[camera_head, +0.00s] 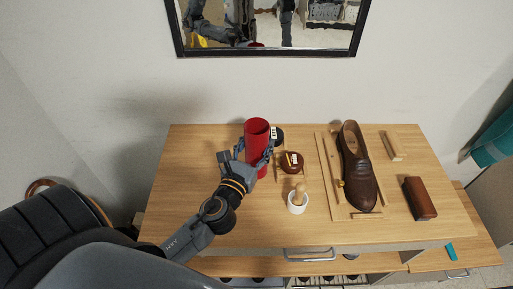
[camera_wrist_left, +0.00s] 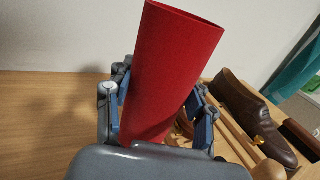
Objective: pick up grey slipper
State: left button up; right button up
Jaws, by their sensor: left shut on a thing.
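I see no grey slipper in either view. My left gripper (camera_head: 254,153) is shut around a tall red cylinder (camera_head: 257,131) on the left-middle of the wooden table. The cylinder also shows in the left wrist view (camera_wrist_left: 175,65), between the two fingers, leaning a little in that picture. My right gripper is not in view.
On the wooden table (camera_head: 195,160), a brown leather shoe (camera_head: 358,170) stands among wooden strips. A brown brush (camera_head: 420,198), a small wooden block (camera_head: 392,146), a round brown tin (camera_head: 292,163) and a white cup (camera_head: 297,206) are nearby. The table's left side is clear.

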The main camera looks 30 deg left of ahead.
pick_arm(q)
jog(key=shift+f, duration=0.45)
jog(key=shift+f, duration=0.15)
jog(key=o, duration=1)
jog(key=shift+o, duration=0.2)
